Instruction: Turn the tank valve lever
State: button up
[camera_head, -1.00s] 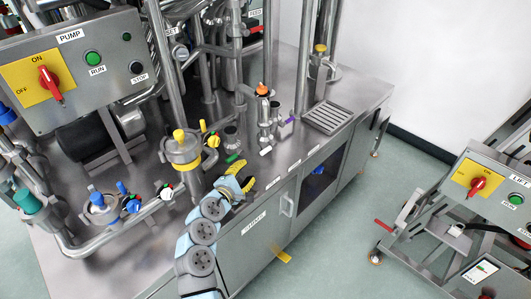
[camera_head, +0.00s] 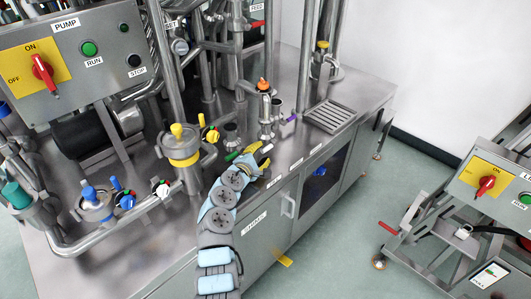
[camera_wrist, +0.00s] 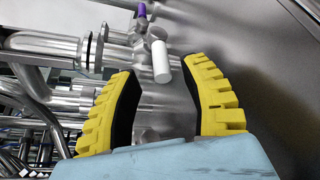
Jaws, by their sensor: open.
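Several valve levers are in view, and I cannot tell which one is the tank valve lever. A white lever (camera_wrist: 161,62) on a steel pipe fitting lies just beyond the fingertips in the wrist view, between the two fingers. A purple lever (camera_head: 289,118) is farther along the same pipework; it also shows in the wrist view (camera_wrist: 141,10). A yellow lever (camera_head: 202,121) stands beside the steel tank (camera_head: 181,150) with the yellow cap. My gripper (camera_head: 264,155), with yellow ridged fingers, is open and empty over the counter's front edge; the wrist view shows no contact with the white lever.
An orange-topped fitting (camera_head: 264,86) stands behind my gripper, with a drain grille (camera_head: 329,116) to its right. A green lever (camera_head: 233,156) lies close to the left of my gripper. The pump control box (camera_head: 75,65) is at the upper left. A cart (camera_head: 440,220) stands at the right.

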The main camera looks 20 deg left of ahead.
aim_at(263, 152)
jog(key=shift+b+x, duration=0.9)
jog(key=shift+x, duration=0.6)
jog(key=shift+w+f, duration=0.1)
jog(key=shift+w, duration=0.05)
grip_shut()
